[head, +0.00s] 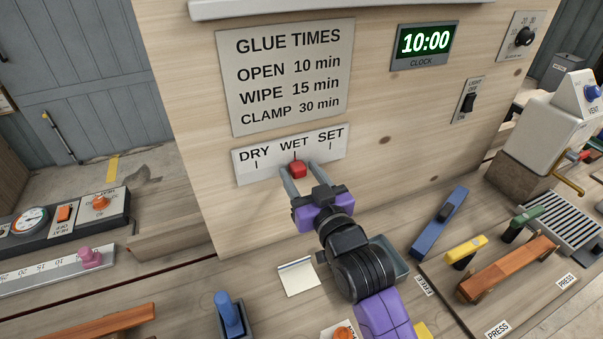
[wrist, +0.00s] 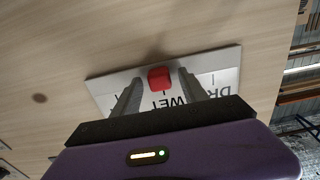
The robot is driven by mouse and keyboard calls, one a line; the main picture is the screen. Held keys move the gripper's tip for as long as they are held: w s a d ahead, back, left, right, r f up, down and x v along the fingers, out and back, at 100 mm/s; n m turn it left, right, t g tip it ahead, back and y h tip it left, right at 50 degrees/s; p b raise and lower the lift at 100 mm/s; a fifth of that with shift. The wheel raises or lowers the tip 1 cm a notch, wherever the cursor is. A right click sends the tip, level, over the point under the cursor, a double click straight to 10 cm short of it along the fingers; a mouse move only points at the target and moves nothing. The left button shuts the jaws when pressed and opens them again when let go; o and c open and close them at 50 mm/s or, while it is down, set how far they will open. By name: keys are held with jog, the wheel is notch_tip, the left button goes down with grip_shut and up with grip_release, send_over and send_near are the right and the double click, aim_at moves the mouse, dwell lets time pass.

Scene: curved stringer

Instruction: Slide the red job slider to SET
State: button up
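The red job slider (head: 298,170) sits on a white plate (head: 243,170) marked DRY, WET and SET, on the wooden upright panel. The slider is under the WET mark, in the middle. My gripper (head: 297,174) reaches up to the plate with its two fingers apart, one on each side of the slider. In the wrist view, the red slider (wrist: 160,78) stands between the open fingers (wrist: 160,88), with visible gaps on both sides. The plate (wrist: 222,62) appears upside down there, and the SET lettering is mostly hidden behind a finger.
A GLUE TIMES sign (head: 290,75) is above the plate. A notepad (head: 298,278), a blue tool (head: 438,222) and an orange-brown clamp (head: 508,268) lie on the bench below.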

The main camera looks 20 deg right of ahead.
grip_shut()
dwell(1.3)
